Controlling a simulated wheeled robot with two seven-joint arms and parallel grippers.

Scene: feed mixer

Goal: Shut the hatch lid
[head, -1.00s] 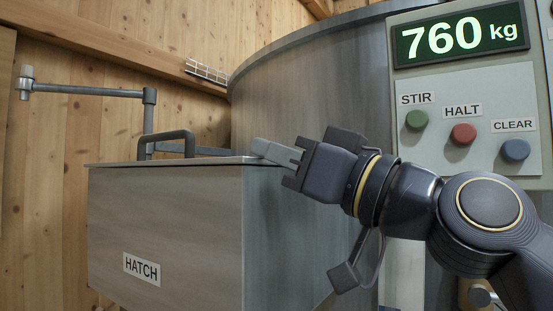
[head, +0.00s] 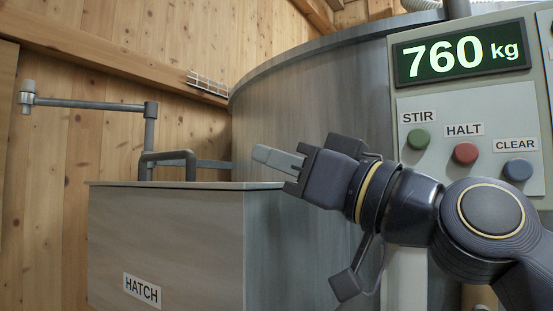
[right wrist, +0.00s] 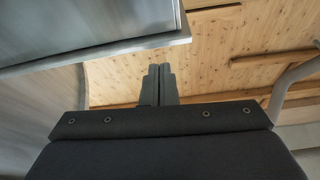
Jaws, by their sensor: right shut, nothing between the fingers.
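The hatch is a grey metal box with a HATCH label (head: 142,289) on its front, at the lower left of the head view. Its lid (head: 215,185) lies flat across the top of the box, seen almost edge-on, with a dark bar handle (head: 167,157) standing on it. I see no gap under the lid from here. My right gripper (head: 266,156) is shut and empty, a little above the lid's right end and apart from it. In the right wrist view its fingers (right wrist: 158,80) are together, below and beside a metal edge (right wrist: 150,42). My left gripper is out of view.
The large round mixer drum (head: 310,100) stands behind the box. A control panel (head: 470,120) at the right shows 760 kg and has STIR, HALT and CLEAR buttons. A jointed grey pipe arm (head: 90,104) stands behind the lid at the left.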

